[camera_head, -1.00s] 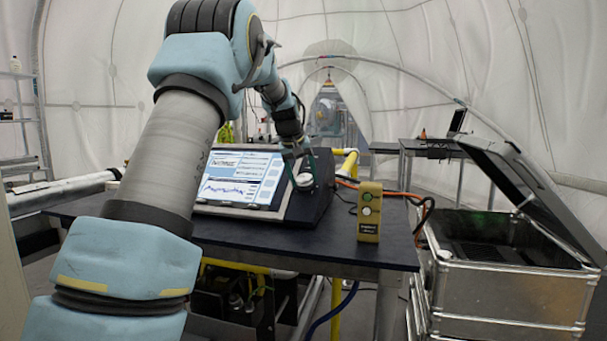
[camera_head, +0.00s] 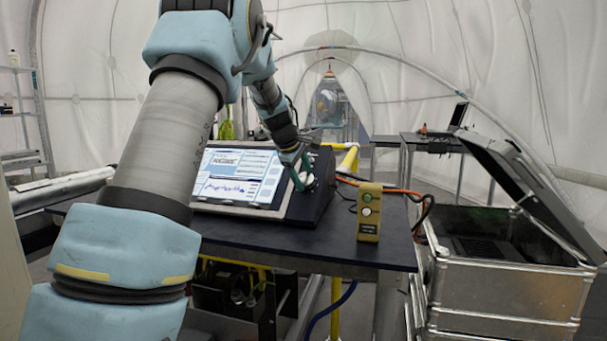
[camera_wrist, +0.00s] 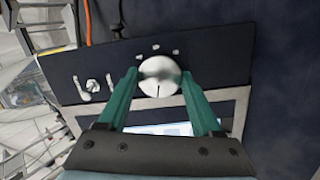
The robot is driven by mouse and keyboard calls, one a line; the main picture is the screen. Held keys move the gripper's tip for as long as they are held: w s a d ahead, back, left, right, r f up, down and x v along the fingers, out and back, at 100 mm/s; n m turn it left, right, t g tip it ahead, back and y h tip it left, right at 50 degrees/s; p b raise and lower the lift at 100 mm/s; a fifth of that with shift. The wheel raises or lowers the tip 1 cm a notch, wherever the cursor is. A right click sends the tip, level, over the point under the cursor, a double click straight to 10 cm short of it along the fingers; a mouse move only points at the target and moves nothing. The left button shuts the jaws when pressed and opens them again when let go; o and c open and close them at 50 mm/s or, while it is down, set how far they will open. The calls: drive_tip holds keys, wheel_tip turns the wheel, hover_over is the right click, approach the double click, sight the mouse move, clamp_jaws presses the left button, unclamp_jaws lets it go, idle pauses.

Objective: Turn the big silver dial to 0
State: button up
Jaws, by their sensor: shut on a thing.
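The big silver dial (camera_wrist: 160,77) is on the dark control panel (camera_wrist: 225,58), above the edge of the screen in the wrist view. A dark pointer line on the dial points down toward the screen. My gripper (camera_wrist: 161,80) has one green finger on each side of the dial and is shut on it. Small pale marks sit around the dial's far side, too small to read. In the head view my gripper (camera_head: 303,178) is at the right end of the console (camera_head: 312,205) and mostly hides the dial. The lit screen (camera_head: 240,175) shows graphs and text.
A small yellow box with buttons (camera_head: 369,212) stands on the dark table (camera_head: 290,240), right of the console. A smaller silver switch (camera_wrist: 92,86) is left of the dial in the wrist view. An open metal case (camera_head: 500,290) stands at the right.

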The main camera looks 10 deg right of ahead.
drive_tip(key=n+p, duration=0.3)
drive_tip(key=n, duration=0.3)
drive_tip(key=shift+r+n+t, duration=0.1)
drive_tip(key=shift+n+t, duration=0.2)
drive_tip(key=shift+t, duration=0.1)
drive_tip(key=n+p, duration=0.2)
drive_tip(key=shift+n+t, duration=0.3)
drive_tip(key=shift+s+n+p, duration=0.1)
drive_tip(key=shift+n+p, duration=0.6)
drive_tip(key=shift+n, duration=0.6)
drive_tip(key=shift+f, duration=0.2)
drive_tip(key=o, duration=1.4)
drive_tip(key=v, duration=1)
drive_tip(key=shift+s+r, duration=0.25)
drive_tip(key=shift+s, duration=0.1)
